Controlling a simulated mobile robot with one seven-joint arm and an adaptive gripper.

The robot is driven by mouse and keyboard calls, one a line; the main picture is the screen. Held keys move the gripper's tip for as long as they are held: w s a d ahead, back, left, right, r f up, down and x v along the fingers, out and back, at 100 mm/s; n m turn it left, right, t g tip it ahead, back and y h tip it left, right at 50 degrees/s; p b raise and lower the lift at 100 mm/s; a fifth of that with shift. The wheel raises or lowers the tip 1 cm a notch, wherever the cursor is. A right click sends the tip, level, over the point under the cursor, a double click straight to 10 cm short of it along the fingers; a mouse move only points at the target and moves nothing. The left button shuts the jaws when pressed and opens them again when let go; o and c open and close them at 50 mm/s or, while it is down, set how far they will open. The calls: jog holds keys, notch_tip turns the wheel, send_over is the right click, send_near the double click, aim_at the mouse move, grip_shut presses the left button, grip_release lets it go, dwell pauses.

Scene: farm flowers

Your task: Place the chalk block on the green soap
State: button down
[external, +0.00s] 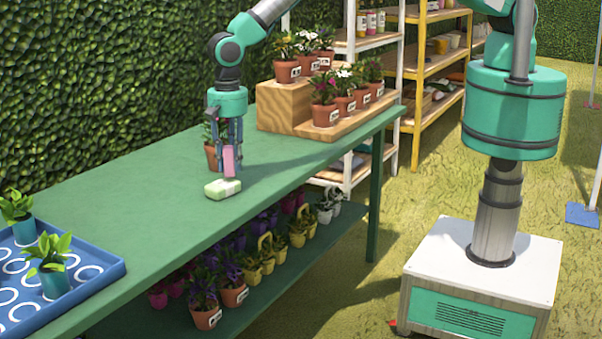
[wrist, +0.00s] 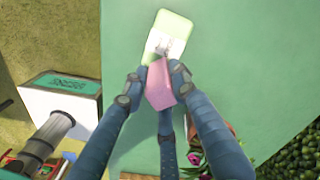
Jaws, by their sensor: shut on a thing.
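The chalk block is a pink block (external: 229,160) held upright between the fingers of my gripper (external: 228,163). In the wrist view the pink block (wrist: 159,85) sits between the fingertips (wrist: 157,76), and my gripper is shut on it. The green soap (external: 223,189) is a pale green and white bar lying on the green table, just below and in front of the block. In the wrist view the soap (wrist: 168,36) lies beyond the block, which covers its near end. I cannot tell whether the block touches the soap.
A potted plant (external: 211,155) stands close behind my gripper. A wooden stand (external: 284,106) with several flower pots is at the back of the table (external: 130,195). A blue tray (external: 100,283) with seedlings is at the front left. The table between tray and soap is clear.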

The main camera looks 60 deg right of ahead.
jog(key=shift+f, duration=0.35)
jog(key=shift+f, duration=0.1)
jog(key=c, duration=1.4)
grip_release()
notch_tip(320, 180, up, 12)
jog(key=shift+r+p, duration=0.15)
jog(key=shift+p, duration=0.3)
